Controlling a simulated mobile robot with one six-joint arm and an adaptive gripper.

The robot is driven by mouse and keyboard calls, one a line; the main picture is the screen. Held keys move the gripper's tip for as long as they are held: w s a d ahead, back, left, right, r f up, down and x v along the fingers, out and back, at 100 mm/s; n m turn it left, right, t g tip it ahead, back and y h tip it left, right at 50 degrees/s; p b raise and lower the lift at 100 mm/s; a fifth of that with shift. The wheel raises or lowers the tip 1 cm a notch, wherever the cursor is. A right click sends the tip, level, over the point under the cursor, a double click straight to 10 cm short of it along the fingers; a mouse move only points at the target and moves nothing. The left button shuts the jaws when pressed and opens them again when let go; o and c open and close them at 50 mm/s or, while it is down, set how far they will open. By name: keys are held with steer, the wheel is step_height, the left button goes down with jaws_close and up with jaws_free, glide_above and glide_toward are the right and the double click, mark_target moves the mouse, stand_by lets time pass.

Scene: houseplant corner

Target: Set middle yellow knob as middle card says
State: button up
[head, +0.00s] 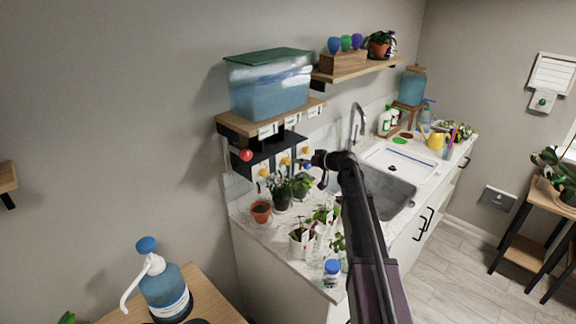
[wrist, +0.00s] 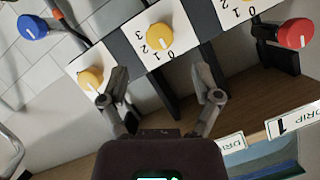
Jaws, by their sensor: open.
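The middle yellow knob (wrist: 160,37) sits on a white dial plate with figures 0 to 3 in the wrist view. It also shows small in the head view (head: 285,161). Its exact setting is too small to tell. The middle card (head: 292,119) hangs on the shelf edge below the blue tank, too small to read. In the wrist view its end (wrist: 225,143) shows part of "DRIP", its number hidden behind my gripper. My gripper (wrist: 163,92) is open and empty; the knob is beyond its fingertips, roughly in line with the gap, not touched.
Another yellow knob (wrist: 90,80) is close to one finger. A red knob (wrist: 296,33) and a blue knob (wrist: 32,27) flank the row. A neighbouring card (wrist: 293,121) reads "DRIP 1". The tank (head: 270,85) stands above; potted plants (head: 282,190) stand below.

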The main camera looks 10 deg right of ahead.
mark_target(289, 161)
steer(key=b+x, duration=0.2)
steer(key=x, duration=0.5)
steer(key=shift+w+a, duration=0.15)
jaws_close()
